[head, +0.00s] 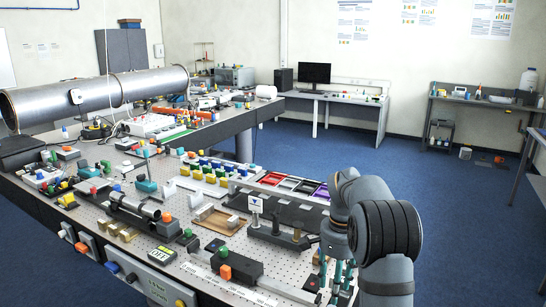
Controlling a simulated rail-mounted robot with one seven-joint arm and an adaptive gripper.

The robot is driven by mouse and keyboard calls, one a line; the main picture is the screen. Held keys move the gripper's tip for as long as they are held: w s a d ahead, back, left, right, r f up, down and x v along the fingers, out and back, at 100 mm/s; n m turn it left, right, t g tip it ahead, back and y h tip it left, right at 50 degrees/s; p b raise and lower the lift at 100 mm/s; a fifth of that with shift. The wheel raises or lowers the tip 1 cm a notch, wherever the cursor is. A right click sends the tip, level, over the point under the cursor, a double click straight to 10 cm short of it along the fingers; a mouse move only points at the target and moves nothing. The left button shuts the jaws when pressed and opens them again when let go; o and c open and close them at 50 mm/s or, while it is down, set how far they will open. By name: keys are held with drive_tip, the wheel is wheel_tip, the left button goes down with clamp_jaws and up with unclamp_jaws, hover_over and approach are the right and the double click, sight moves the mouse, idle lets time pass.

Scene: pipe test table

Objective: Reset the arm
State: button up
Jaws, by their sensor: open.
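My arm is at the right of the head view, bent in grey segments with a dark ribbed joint in front. My gripper (338,278) points down at the right front corner of the perforated pipe test table (275,262). Its teal and dark fingers are apart, and I see nothing held between them. The arm's bulk hides part of the gripper's right side. I cannot tell whether the fingertips touch the table top.
A large metal pipe (100,95) lies along the back left. Fixtures, valves and coloured blocks crowd the table's left and middle. A black block with an orange part (225,271) is left of my gripper. Red and purple bins (290,183) stand behind. Blue floor (440,200) is open at right.

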wheel_tip(320, 180, down, 8)
drive_tip(key=shift+r, duration=0.2)
idle(0.3)
